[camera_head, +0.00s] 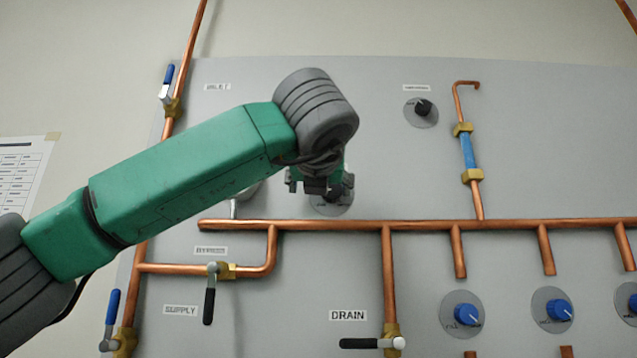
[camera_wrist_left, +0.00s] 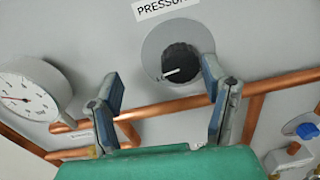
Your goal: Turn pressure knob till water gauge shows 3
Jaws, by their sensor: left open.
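The pressure knob (camera_wrist_left: 181,62) is black with a white pointer mark and sits on a grey round plate under a label reading "PRESSUR", partly cut off, in the left wrist view. Its pointer points left and slightly down. My left gripper (camera_wrist_left: 168,95) is open, with its two fingers apart below and to either side of the knob, not closed on it. In the head view my left gripper (camera_head: 320,185) is in front of the knob's plate (camera_head: 331,208) and hides most of it. The white round gauge (camera_wrist_left: 32,90) is at the left in the wrist view; its reading is too small to tell.
A horizontal copper pipe (camera_head: 430,225) runs just below the knob. Bypass (camera_head: 209,290) and drain (camera_head: 372,343) valve handles sit lower on the grey panel. Blue knobs (camera_head: 467,314) are at lower right. Another black knob (camera_head: 423,108) is at upper right.

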